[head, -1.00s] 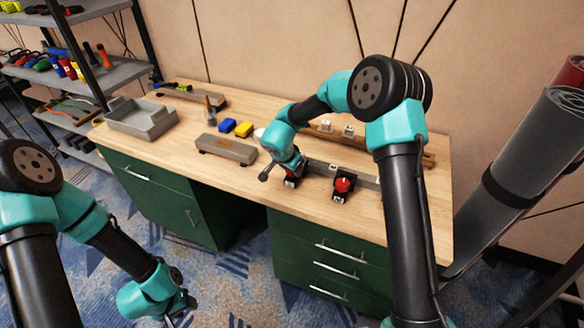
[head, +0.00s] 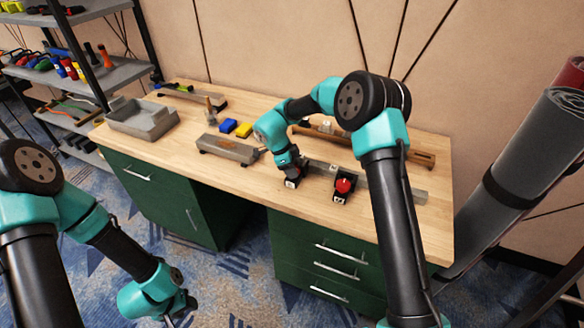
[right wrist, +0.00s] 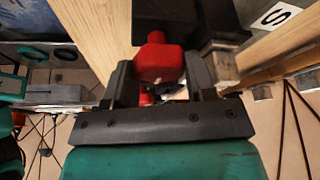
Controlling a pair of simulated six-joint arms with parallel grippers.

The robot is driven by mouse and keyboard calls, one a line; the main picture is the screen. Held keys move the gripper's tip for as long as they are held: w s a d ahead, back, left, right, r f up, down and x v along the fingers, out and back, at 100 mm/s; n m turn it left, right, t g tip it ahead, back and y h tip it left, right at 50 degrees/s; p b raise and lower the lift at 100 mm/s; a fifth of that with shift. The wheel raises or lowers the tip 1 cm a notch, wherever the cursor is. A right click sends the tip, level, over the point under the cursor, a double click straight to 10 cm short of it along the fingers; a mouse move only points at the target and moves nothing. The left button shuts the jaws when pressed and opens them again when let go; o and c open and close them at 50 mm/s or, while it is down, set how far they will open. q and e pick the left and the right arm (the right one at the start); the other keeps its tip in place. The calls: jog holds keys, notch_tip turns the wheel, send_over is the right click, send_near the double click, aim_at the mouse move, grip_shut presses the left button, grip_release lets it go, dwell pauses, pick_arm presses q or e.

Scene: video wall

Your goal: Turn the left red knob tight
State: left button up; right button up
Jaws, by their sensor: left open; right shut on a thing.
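The left red knob (right wrist: 160,62) shows in the right wrist view between the two dark fingers of my right gripper (right wrist: 161,80), which is shut on it. In the head view my right gripper (head: 291,171) comes down over the left clamp block (head: 291,183) and hides most of that knob. A second red knob (head: 344,186) sits uncovered on its dark block just to the right. My left gripper (head: 178,312) is open and empty, low in front of the desk; its fingers are partly cut off by the frame edge.
Shelves stand at left, dark rolls (head: 540,150) at right. The front desktop is clear.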

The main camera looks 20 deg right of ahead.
jog(key=shift+m+g, duration=0.4)
jog(key=shift+m, duration=0.6)
jog(key=o, duration=0.9)
